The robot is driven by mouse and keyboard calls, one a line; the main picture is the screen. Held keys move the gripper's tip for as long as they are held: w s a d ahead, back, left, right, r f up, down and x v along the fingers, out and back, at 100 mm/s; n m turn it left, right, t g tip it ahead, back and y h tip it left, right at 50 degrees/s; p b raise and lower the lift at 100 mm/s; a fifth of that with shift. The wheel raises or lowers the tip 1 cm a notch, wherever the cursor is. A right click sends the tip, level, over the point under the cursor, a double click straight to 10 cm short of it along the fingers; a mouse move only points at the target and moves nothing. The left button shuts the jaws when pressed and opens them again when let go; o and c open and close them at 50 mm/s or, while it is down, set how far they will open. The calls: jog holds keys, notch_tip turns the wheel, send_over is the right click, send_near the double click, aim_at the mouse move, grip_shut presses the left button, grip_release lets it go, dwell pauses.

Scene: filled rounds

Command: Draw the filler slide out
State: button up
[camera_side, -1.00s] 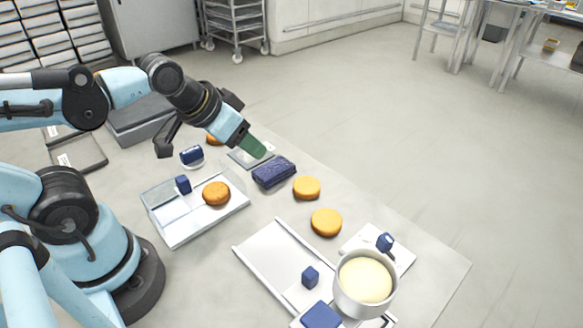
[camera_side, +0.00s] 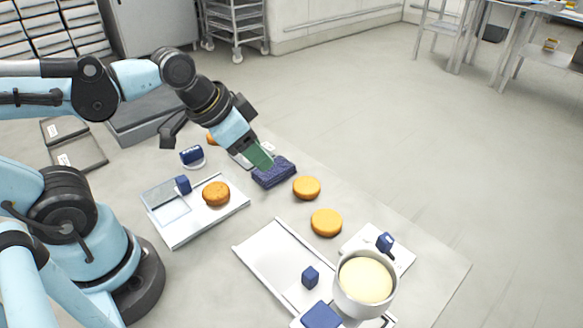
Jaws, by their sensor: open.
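The filler (camera_side: 345,296) stands at the front right, a white metal pot of pale yellow cream over a flat base. A pale slide track (camera_side: 275,258) runs from it to the upper left, with a small dark blue knob (camera_side: 310,276) beside the pot. Where the slide ends and the track begins is hard to tell. My gripper (camera_side: 262,158) has green fingertips and is open. It is at the back of the table, right by a dark blue folded pad (camera_side: 274,173), well away from the knob. I cannot tell whether it touches the pad.
Two plain orange rounds (camera_side: 306,187) (camera_side: 326,222) lie between pad and filler. A white tray (camera_side: 207,226) at left holds a browned round (camera_side: 216,193) and a blue knob (camera_side: 183,185). A white plate (camera_side: 402,256) with a blue-handled piece (camera_side: 385,242) sits behind the pot.

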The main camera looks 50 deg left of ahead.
jog(key=d+m+g+h, duration=0.2)
jog(key=d+m, duration=0.4)
jog(key=m+g+h, duration=0.2)
jog(key=m+g, duration=0.2)
jog(key=m, duration=0.5)
send_near(310, 272)
jog(key=shift+y, duration=0.3)
jog(key=shift+d+x, duration=0.15)
jog(key=shift+x, duration=2)
jog(key=shift+d+x, duration=0.1)
jog(key=shift+x, duration=2)
jog(key=shift+r, duration=0.1)
grip_shut()
